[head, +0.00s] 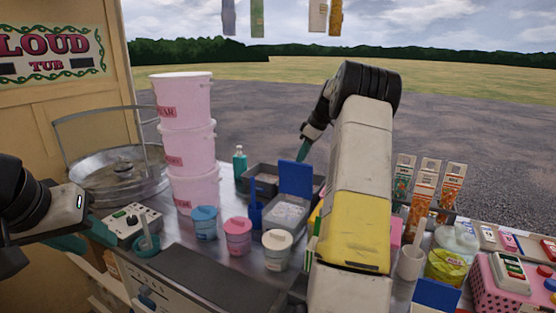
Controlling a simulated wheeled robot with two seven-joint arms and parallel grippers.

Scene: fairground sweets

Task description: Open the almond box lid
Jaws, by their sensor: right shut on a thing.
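A box with pale contents (288,213) stands on the metal counter in the middle of the head view. It appears to be the almond box, though I see no readable label. Its blue lid (295,178) stands upright at the back edge. My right gripper (303,152) reaches down from above, its teal fingertips at the lid's top edge, shut on the lid. The exact contact is small and partly hidden. My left gripper (80,238) is at the left near the control box, far from the box; its jaw gap is unclear.
Stacked pink tubs (187,145) stand left of the box, with small blue, pink and cream lidded pots (277,250) in front. A grey tray (263,179) lies behind. A metal drum (110,180) is far left. My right arm hides the counter's middle right.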

